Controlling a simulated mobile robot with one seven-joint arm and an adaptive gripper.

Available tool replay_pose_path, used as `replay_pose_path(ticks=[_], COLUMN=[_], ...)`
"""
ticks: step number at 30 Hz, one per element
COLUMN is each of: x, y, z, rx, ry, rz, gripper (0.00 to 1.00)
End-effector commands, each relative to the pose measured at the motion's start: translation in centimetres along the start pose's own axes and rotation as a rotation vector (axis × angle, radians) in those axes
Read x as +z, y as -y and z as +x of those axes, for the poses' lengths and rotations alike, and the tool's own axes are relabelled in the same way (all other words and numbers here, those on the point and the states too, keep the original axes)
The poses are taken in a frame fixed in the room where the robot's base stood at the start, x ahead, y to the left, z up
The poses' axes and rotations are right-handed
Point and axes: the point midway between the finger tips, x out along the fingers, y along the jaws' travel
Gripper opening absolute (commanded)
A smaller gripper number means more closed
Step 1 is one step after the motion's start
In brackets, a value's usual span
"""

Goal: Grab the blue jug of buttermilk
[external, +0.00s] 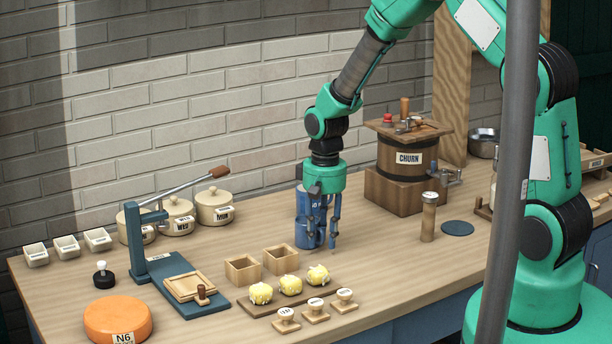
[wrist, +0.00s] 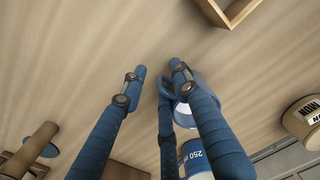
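In the wrist view the jug (wrist: 193,158) is at lower centre-right, with a pale opening and a white "250 ml" label, partly behind the right-hand finger. My gripper (external: 325,240) points down at the jug's right side, its fingers low near the table. In the wrist view my gripper (wrist: 158,70) has its blue fingers apart, with bare table showing between the two outer ones. I cannot tell whether a finger touches the jug.
Wooden boxes (external: 243,270) and yellow butter lumps (external: 290,284) lie in front of the jug. The churn (external: 405,158) stands behind right, a wooden cylinder (external: 428,217) to the right. Lidded crocks (external: 177,215) and a blue lever press (external: 135,240) are left.

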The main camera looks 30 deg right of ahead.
Motion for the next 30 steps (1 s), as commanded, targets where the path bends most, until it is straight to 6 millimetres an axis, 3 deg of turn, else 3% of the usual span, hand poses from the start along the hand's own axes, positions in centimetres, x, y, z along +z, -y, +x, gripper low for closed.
replay_pose_path(ticks=[3,7,8,30], x=[0.0,0.01,0.01,-0.01], y=[0.0,0.0,0.0,0.02], z=[0.0,0.0,0.0,-0.34], rx=[0.0,0.0,0.0,0.0], ry=[0.0,0.0,0.0,0.0], rz=[0.0,0.0,0.0,0.0], gripper=[0.28,0.02,0.0,0.0])
